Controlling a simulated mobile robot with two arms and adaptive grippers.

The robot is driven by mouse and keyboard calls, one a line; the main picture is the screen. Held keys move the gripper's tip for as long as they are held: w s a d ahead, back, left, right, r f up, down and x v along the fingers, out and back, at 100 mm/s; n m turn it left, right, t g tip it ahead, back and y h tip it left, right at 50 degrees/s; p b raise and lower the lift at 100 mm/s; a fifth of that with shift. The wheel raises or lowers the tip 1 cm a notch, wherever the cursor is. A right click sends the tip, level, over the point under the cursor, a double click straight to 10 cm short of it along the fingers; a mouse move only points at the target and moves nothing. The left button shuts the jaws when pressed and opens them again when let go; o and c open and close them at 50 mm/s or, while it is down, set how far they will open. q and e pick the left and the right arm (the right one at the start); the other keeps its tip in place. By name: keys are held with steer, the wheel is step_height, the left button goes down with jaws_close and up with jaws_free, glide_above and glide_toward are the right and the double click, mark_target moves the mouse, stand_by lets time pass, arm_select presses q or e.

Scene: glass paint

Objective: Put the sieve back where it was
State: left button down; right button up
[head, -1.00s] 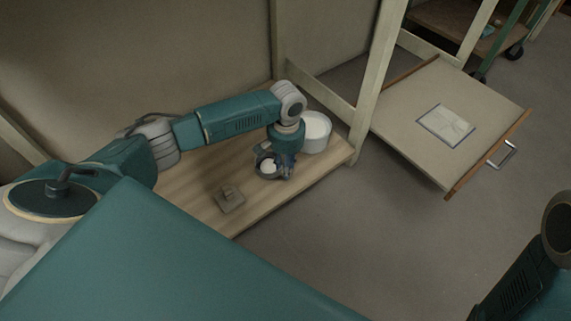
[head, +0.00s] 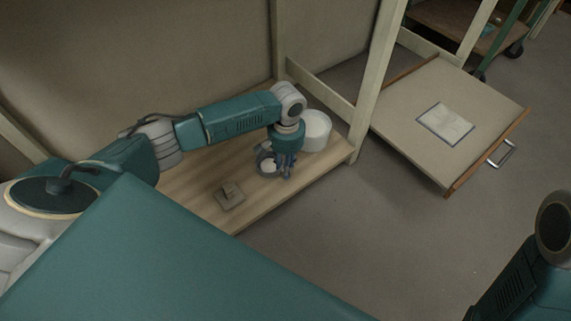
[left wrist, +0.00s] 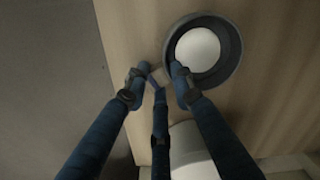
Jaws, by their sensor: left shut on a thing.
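The sieve (head: 260,162) is a round, dark-rimmed piece with a white inside, low over the wooden shelf board. It shows larger at the upper right of the left wrist view (left wrist: 234,49). My left gripper (head: 283,170) points down at the sieve's right side in the head view. In the left wrist view its fingers (left wrist: 158,78) are closed around a small pale piece beside the rim, apparently the sieve's handle. The fingers hide most of this piece. I cannot tell whether the sieve touches the board. My right gripper is out of view; only part of the right arm shows.
A white round tub (head: 318,128) stands right behind my left gripper. A flat square grey piece with a knob (head: 229,196) lies on the wooden board (head: 190,182). A pale post (head: 372,85) rises at the board's right end. An open drawer (head: 405,110) holds a framed sheet (head: 446,123).

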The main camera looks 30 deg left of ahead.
arm_select(q)
steer(key=c, duration=1.4)
jaws_free()
steer(key=r, duration=1.2)
steer(key=shift+d, duration=0.2)
